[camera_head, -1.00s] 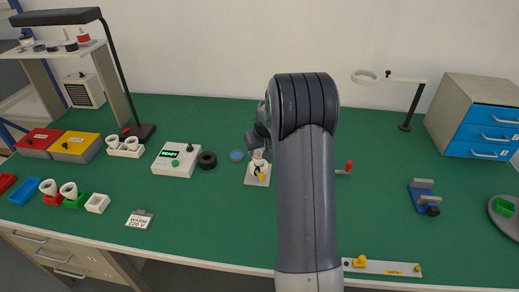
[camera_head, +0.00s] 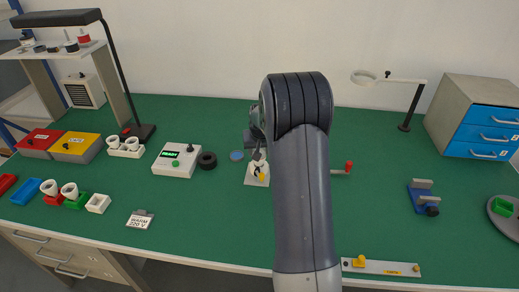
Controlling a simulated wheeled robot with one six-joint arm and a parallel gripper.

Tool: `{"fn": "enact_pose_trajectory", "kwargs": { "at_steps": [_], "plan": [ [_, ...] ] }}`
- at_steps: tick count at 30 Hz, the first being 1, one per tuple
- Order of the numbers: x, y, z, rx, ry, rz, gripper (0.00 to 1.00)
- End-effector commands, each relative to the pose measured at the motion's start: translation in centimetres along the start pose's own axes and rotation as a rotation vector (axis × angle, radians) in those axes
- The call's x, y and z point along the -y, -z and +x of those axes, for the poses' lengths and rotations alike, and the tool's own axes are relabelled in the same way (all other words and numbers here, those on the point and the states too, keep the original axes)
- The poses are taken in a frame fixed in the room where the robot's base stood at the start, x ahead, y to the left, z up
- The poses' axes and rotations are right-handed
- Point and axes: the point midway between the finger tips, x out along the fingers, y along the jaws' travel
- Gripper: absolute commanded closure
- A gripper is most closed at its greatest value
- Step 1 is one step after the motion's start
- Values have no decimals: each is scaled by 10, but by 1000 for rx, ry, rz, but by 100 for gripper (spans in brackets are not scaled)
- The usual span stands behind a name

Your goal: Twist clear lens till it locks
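My gripper (camera_head: 257,140) shows only in part at the left of my arm, which stands in the middle of the picture and hides much of it. It is just above a small white fixture (camera_head: 250,181) with a yellow piece and a whitish part on it. I cannot tell whether the fingers are open or shut, or whether they touch anything. A clear lens is not to be made out.
A white box with a green READY display (camera_head: 177,158) and a black ring (camera_head: 207,160) stand to the left. A red-knobbed lever (camera_head: 349,166) and a blue clamp (camera_head: 423,198) are to the right. The mat's front left centre is clear beyond the WARM 220 V card (camera_head: 139,219).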

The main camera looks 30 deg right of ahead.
Motion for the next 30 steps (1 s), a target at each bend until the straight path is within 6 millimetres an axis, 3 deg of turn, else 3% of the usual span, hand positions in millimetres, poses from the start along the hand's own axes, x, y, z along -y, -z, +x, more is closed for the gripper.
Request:
{"fn": "enact_pose_trajectory", "kwargs": {
  "at_steps": [13,20,21,30],
  "plan": [
    [1,-2,2,5,-15,37,75],
    [2,-2,4,5,-72,171,75],
    [2,-2,3,4,-78,188,54],
    [2,-1,1,3,-76,184,29]
  ]
}}
